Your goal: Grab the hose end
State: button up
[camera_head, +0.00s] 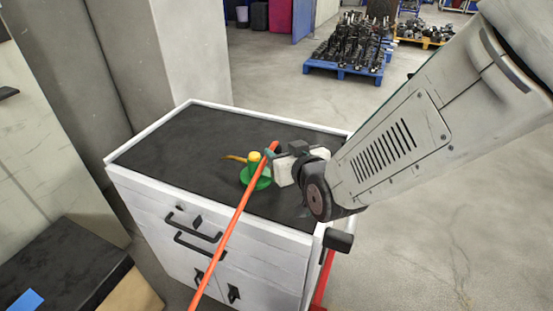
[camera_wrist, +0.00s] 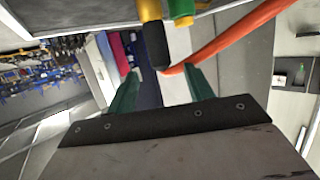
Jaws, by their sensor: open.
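The jaws are apart. A black piece with a yellow collar (camera_wrist: 150,9) overlaps the hose tip there; I cannot tell whether they are joined or whether the fingers touch the hose.
A white cabinet (camera_head: 225,245) with a dark top stands below my gripper. A green and yellow oil can (camera_head: 247,176) stands on it, close behind the hose. A blue pallet with dark parts (camera_head: 346,70) is farther back. Open floor lies to the right.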

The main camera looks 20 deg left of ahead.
aim_at(274, 145)
jog(key=x, duration=0.6)
jog(key=shift+w+a+f, duration=0.15)
jog(key=shift+a+f, duration=0.1)
grip_shut()
